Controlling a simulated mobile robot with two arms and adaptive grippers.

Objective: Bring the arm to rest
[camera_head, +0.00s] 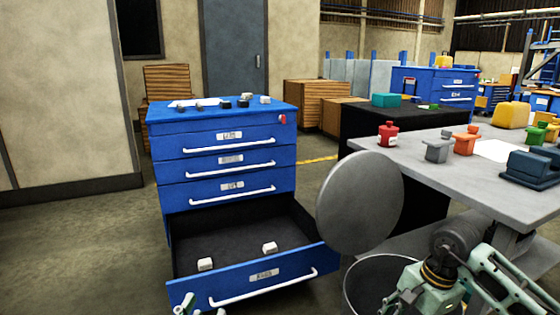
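My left gripper (196,308) shows only at the bottom edge of the head view, as pale green and whitish tips. It is close in front of the pulled-out bottom drawer (262,275) of a blue tool cabinet (228,160). Most of it is cut off, and I cannot tell whether it touches the drawer. Pale green links with a black and gold joint, seemingly of my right arm, are at the lower right, in front of the grey table. The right gripper cannot be made out clearly there.
Two small white blocks (205,264) (269,248) lie in the open drawer; the other drawers are shut. A bin (352,290) and a grey disc (360,203) stand right of it. A grey table (400,160) holds coloured parts. Floor to the left is clear.

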